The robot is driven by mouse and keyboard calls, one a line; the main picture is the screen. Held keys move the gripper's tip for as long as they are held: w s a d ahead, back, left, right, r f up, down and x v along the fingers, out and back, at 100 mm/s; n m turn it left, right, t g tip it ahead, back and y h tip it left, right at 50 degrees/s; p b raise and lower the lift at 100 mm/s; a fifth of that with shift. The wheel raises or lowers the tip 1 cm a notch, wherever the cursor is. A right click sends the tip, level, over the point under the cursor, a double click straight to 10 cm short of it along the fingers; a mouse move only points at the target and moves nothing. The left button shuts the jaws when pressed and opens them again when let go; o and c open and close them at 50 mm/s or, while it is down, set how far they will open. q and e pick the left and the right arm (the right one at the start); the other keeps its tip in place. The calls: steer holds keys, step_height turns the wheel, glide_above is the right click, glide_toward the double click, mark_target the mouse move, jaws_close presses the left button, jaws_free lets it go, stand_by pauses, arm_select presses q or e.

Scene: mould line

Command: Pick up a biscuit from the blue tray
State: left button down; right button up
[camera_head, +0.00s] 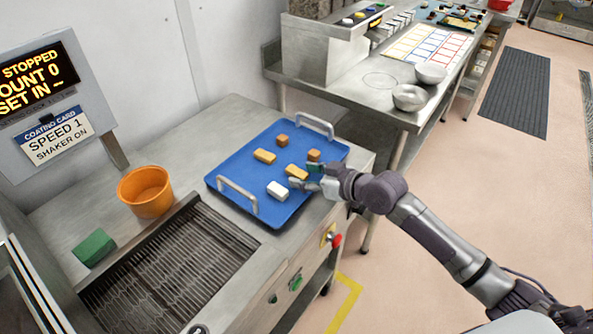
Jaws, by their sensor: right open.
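The blue tray (240,165) with two metal handles lies on the steel bench in the middle of the head view. On it are several small blocks: a brown cube (282,140), an orange-tan bar (264,156), a second tan bar (296,172), an orange-brown cube (314,155) and a white block (277,191). My right gripper (302,176) is open over the right part of the tray, close to the second tan bar and the orange-brown cube. I cannot tell whether it touches either. My left gripper is not in view.
Left of the tray are an orange bowl (145,191), a green block (94,247) and a dark slatted grate (165,275). A sign reading STOPPED (42,75) stands at the left. A second bench behind holds metal bowls (410,97). Pink floor lies open at the right.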

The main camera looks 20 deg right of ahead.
steer(key=shift+s+d, duration=0.1)
steer(key=shift+c, duration=1)
steer(key=c, duration=0.7)
steer(key=shift+o, duration=0.2)
steer(key=shift+r, duration=0.1)
